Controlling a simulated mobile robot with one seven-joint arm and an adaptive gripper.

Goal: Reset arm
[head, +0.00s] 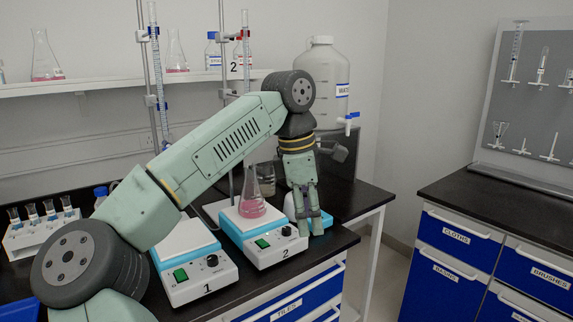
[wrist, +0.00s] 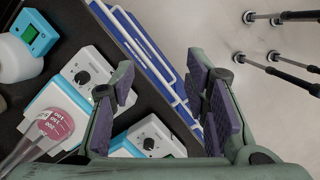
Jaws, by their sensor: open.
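My arm reaches from the lower left across the bench, and my gripper (head: 308,222) points down just right of hotplate 2 (head: 283,250). In the wrist view my gripper (wrist: 165,95) has its purple-padded fingers spread apart with nothing between them. A flask with pink liquid (head: 251,208) stands on hotplate 2, left of my gripper; it also shows in the wrist view (wrist: 52,124). Hotplate 1 (head: 202,285) stands to the left with a bare top. My gripper hides part of the things behind it.
A large white carboy (head: 322,75) with a tap stands behind my wrist. Burette stands (head: 156,70) rise behind the hotplates. A vial rack (head: 40,230) is at the left. A second bench with blue drawers (head: 455,250) is at the right, with floor between the benches.

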